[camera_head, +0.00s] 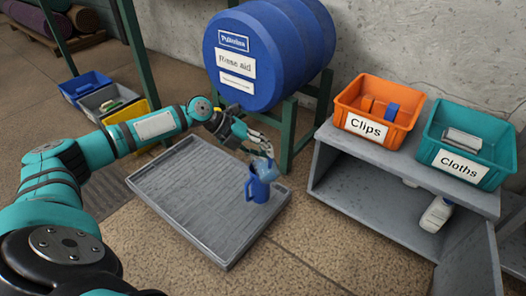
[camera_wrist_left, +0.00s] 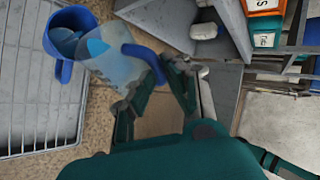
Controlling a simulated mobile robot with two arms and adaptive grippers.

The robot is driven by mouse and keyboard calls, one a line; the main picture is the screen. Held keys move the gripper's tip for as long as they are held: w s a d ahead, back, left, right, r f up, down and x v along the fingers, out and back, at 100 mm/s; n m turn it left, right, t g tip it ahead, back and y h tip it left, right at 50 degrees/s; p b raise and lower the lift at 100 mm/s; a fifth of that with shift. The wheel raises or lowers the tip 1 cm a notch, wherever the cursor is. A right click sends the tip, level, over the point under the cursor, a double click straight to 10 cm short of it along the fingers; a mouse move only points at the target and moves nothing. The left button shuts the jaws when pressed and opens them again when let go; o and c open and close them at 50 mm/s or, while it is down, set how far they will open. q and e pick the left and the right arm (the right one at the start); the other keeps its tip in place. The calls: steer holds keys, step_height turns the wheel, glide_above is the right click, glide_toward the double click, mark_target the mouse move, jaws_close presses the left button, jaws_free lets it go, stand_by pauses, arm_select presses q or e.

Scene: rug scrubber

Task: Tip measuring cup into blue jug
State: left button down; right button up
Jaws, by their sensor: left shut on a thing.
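My left gripper (camera_head: 256,141) is shut on the measuring cup (camera_head: 267,167), a clear cup with blue markings. In the left wrist view the cup (camera_wrist_left: 108,62) is tilted, with its blue handle (camera_wrist_left: 146,60) at the fingers (camera_wrist_left: 155,88). Its mouth end is at the opening of the blue jug (camera_wrist_left: 62,72). Light blue shows inside the jug; I cannot tell how much is liquid. My right gripper is not in view.
A blue drum (camera_head: 270,50) labelled "Rinse aid" lies on a green stand (camera_head: 288,130) behind the tray. A grey cabinet (camera_head: 340,190) to the right bears an orange Clips bin (camera_head: 378,108) and a teal Cloths bin (camera_head: 468,142). A white bottle (camera_head: 436,214) is inside the cabinet.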

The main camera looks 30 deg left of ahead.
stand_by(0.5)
arm_select(q)
steer(key=shift+w+a+b, duration=0.1)
steer(key=shift+a+b, duration=0.05)
steer(key=shift+b, duration=0.2)
steer(key=shift+a, duration=0.1)
stand_by(0.5)
steer(key=shift+w+h, duration=0.1)
steer(key=shift+h, duration=0.2)
steer(key=shift+w+a+n+b, duration=0.1)
steer(key=shift+a+n+b, duration=0.15)
steer(key=shift+b, duration=0.2)
steer(key=shift+r, duration=0.1)
stand_by(0.4)
steer(key=shift+w+a+n+g+h+b, duration=0.2)
steer(key=shift+n+g+h+b, duration=0.1)
steer(key=shift+h+b, duration=0.1)
stand_by(0.6)
